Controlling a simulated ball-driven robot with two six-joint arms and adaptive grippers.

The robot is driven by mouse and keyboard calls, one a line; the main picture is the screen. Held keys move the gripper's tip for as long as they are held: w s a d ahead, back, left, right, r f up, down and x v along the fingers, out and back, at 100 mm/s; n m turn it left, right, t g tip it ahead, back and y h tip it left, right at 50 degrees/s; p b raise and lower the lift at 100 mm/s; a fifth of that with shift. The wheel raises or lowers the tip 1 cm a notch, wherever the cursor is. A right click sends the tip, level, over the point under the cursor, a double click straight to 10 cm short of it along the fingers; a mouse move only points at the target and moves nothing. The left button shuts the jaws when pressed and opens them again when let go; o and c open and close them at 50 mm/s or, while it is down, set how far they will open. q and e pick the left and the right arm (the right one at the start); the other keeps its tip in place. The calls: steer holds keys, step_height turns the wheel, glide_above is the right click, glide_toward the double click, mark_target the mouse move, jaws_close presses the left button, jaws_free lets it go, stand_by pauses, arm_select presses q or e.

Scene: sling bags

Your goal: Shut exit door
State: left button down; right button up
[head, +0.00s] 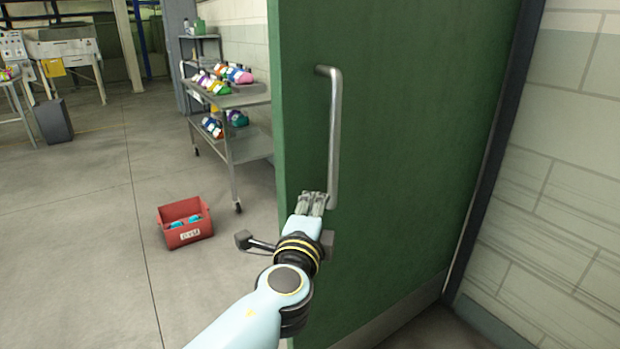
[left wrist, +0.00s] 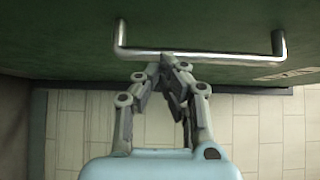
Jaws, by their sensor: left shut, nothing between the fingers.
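The green exit door (head: 410,150) stands ajar, its free edge on the left and its right side by the dark frame. A metal pull handle (head: 335,130) is fixed upright on its face. My left gripper (head: 313,200) is at the handle's lower end, close to the door face. In the left wrist view the door (left wrist: 60,40) fills the top, and the handle (left wrist: 220,57) runs across it. The shut fingertips of the left gripper (left wrist: 167,66) are at the bar, with nothing between them; I cannot tell whether they touch it. My right gripper is not in view.
A red crate (head: 185,222) sits on the floor at left. A pale block wall (head: 560,180) is at right. The floor at left is mostly clear.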

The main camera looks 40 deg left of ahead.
mark_target(314, 172)
arm_select(q)
steer(key=w+a+p, duration=0.1)
steer(key=w+a, duration=0.4)
steer(key=w, duration=0.1)
steer(key=shift+a+p, duration=0.35)
steer(key=shift+p, duration=0.05)
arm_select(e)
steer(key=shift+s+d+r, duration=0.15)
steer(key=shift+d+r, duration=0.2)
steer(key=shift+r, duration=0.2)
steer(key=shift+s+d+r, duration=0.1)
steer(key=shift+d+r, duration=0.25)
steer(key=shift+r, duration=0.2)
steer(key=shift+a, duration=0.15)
